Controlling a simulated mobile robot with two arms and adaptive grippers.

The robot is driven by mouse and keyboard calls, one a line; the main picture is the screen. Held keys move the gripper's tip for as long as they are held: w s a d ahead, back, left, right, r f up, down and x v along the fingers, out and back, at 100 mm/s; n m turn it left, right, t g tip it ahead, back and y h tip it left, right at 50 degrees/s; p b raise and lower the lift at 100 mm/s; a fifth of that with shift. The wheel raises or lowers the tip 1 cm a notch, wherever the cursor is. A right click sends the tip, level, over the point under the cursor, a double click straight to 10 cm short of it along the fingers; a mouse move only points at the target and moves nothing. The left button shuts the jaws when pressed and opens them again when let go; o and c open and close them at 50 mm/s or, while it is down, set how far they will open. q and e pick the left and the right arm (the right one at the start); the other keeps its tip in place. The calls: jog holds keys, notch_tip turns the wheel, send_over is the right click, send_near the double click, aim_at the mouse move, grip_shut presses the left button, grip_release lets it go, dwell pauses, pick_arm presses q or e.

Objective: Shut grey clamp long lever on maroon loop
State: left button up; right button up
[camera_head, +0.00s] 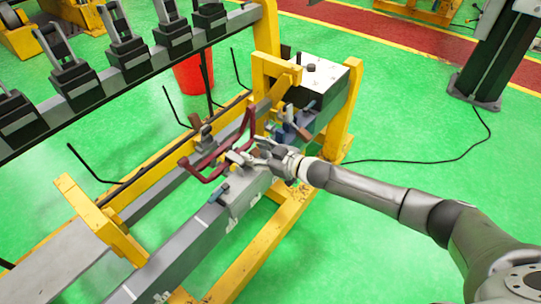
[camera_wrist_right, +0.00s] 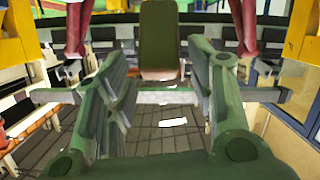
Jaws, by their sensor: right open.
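The maroon loop (camera_head: 207,165) lies across the grey beam of the yellow frame in the head view. Two maroon uprights of it show at the top of the wrist view, left (camera_wrist_right: 76,28) and right (camera_wrist_right: 245,25). My right gripper (camera_head: 262,150) is beside the loop at the clamp, which it partly hides. In the wrist view its fingers (camera_wrist_right: 160,85) are apart. A grey crossbar (camera_wrist_right: 165,97) runs sideways between and beyond them. An upright dull brown-green piece (camera_wrist_right: 160,40) stands ahead of the gap; I cannot tell whether it is the long lever. My left gripper is out of view.
A yellow frame (camera_head: 92,213) carries the grey beam (camera_head: 185,245). A white-topped block (camera_head: 318,75) stands at its far end. A rack with several dark clamps (camera_head: 125,52) is at upper left, and a red bin (camera_head: 190,78) behind.

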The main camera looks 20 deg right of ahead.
jog(key=v, duration=1)
jog(key=shift+r, duration=0.15)
jog(key=shift+w, duration=0.1)
jog(key=d+f+m+h+b, duration=0.2)
jog(key=d+f, duration=0.1)
jog(key=f, duration=0.7)
jog(key=d+f+m+h+b, duration=0.1)
jog(key=d+f+h+b, duration=0.15)
jog(key=f, duration=0.65)
jog(key=s+d+f+m+g+h+b, duration=0.1)
jog(key=s+d+f, duration=0.1)
jog(key=s+f, duration=0.45)
jog(key=s+d+f+m+g+h+b, duration=0.1)
jog(key=s+d+f+g+h, duration=0.15)
jog(key=f, duration=0.75)
jog(key=s+a+f+g+b, duration=0.1)
jog(key=s+f+g, duration=0.1)
jog(key=s+f, duration=0.6)
jog(key=s+a+f+m+g+b, duration=0.1)
jog(key=s+f, duration=0.6)
jog(key=s, duration=1.2)
jog(key=s+a+f+m+g+h+b, duration=0.1)
jog(key=s+f+g, duration=0.3)
jog(key=s+f, duration=0.4)
jog(key=s+a, duration=0.1)
jog(key=s, duration=0.4)
jog(key=shift+s+a+f+g+b, duration=0.3)
jog(key=shift+s+a+f+g, duration=0.05)
